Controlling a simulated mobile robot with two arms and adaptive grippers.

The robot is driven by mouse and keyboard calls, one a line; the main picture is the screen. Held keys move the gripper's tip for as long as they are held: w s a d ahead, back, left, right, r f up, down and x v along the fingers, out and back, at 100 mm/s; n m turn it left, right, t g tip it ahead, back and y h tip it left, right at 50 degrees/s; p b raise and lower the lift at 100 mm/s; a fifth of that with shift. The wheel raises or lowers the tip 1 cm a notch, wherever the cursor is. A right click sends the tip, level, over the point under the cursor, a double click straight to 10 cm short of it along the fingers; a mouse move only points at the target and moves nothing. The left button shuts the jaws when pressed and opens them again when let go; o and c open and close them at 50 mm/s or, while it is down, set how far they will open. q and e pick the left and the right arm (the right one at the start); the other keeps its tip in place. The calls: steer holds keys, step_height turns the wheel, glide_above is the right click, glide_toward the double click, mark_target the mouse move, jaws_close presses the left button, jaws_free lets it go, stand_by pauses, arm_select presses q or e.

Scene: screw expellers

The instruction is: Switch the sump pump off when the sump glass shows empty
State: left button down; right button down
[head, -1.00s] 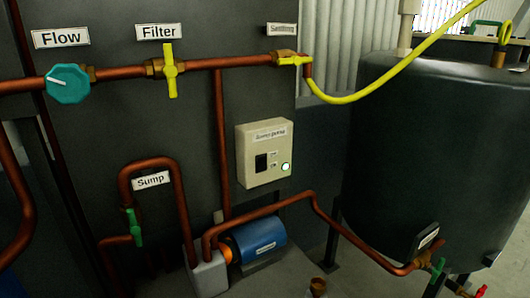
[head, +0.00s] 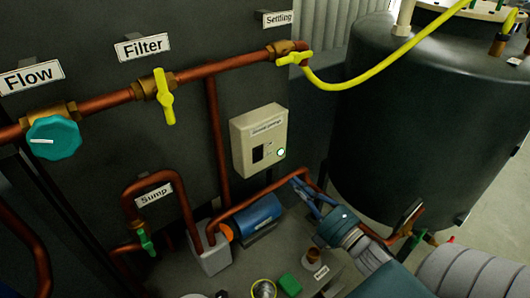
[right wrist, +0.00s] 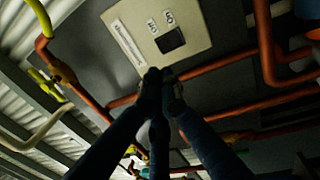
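The sump pump's beige switch box (head: 243,150) hangs on the dark panel, with a black rocker switch (head: 257,154) and a lit whitish-green lamp (head: 281,152). In the right wrist view the box (right wrist: 140,20) appears upside down, its black switch (right wrist: 170,41) just beyond my fingertips. My right gripper (head: 300,188) is below and right of the box, apart from it; its blue fingers converge with nothing between them. The blue pump (head: 258,215) sits below the box. A round glass-like fitting (head: 263,289) shows at the bottom edge; its level is unreadable. My left gripper is out of view.
Copper pipes cross the panel, with a teal Flow knob (head: 53,137), yellow Filter valve (head: 165,97), yellow Settling valve (head: 294,58) and green Sump valve (head: 145,239). A large dark tank (head: 420,120) stands right. A low copper pipe (head: 250,200) runs under the box.

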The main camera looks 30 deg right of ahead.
mark_target(260, 149)
steer(key=w+p, duration=0.1)
steer(key=w, duration=0.3)
steer(key=w+r+p, duration=0.1)
steer(key=w, duration=0.4)
steer(key=w+a, duration=0.1)
steer(key=w, duration=0.4)
steer(key=shift+r+p, duration=0.3)
steer(key=shift+p, duration=0.1)
steer(key=shift+w+r, duration=0.15)
steer(key=shift+w, duration=0.1)
